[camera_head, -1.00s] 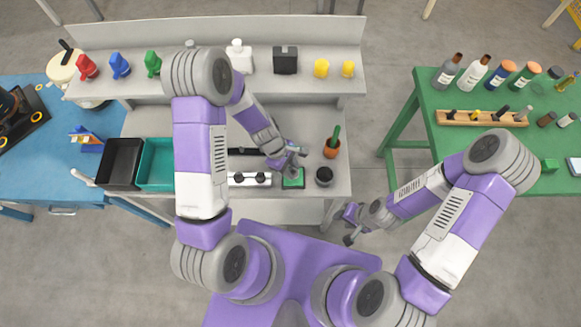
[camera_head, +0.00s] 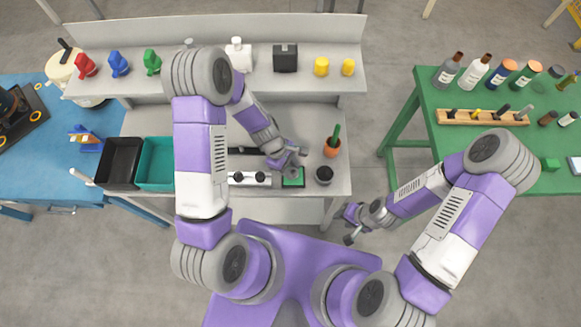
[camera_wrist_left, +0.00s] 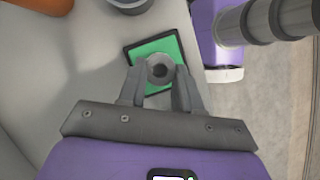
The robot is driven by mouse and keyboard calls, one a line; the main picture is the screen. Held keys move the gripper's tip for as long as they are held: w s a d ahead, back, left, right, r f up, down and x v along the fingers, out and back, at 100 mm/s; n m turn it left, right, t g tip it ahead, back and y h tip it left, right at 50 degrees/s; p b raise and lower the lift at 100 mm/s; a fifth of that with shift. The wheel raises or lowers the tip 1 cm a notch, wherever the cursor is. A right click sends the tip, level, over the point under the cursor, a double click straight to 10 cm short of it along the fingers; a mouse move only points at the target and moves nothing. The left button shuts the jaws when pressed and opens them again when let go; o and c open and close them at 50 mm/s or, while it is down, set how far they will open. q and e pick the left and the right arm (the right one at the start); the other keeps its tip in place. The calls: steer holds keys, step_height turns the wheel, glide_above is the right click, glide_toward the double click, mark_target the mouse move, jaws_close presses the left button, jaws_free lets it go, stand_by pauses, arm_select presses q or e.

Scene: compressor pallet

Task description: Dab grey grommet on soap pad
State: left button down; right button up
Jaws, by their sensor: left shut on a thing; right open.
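The grey grommet (camera_wrist_left: 159,69) is a small ring with a dark hole, held between the fingertips of my left gripper (camera_wrist_left: 158,80). The soap pad (camera_wrist_left: 172,45) is a green square in a dark frame. In the left wrist view the grommet is over the pad; whether they touch I cannot tell. In the head view my left gripper (camera_head: 294,168) is above the soap pad (camera_head: 294,180) at the bench's front edge and hides part of it. My right gripper (camera_head: 350,228) is open and empty, beyond the bench's front right corner.
A dark round container (camera_head: 324,175) stands right of the pad, with an orange pot (camera_head: 332,148) behind it. A pale block with dark knobs (camera_head: 250,178) lies to the left. Black (camera_head: 119,163) and teal (camera_head: 156,163) bins stand further left.

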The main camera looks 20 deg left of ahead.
arm_select(q)
steer(key=shift+r+p, duration=2.9)
steer(key=shift+r, duration=0.65)
steer(key=shift+f, duration=0.1)
